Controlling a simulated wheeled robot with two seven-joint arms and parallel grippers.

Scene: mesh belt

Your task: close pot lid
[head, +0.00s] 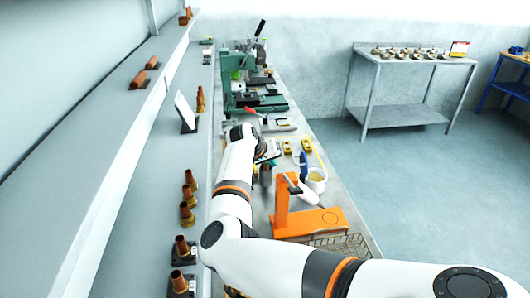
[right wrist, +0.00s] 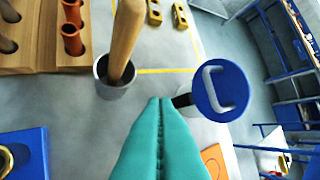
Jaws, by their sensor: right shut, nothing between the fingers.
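The pot (head: 316,181) is a pale cup with yellowish contents, standing on the bench in the head view. My right gripper (right wrist: 165,101) has teal fingers, shut and empty, with tips just left of the lid and apart from the handle. In the head view its fingertips are hard to make out. My left gripper is not in view.
A grey cup (right wrist: 108,88) with a wooden stick stands left of my fingertips. A wooden block (right wrist: 40,52) is beyond it. An orange stand (head: 283,205) and a wire basket (head: 345,244) are nearer on the bench. Yellow pieces (head: 287,147) lie behind.

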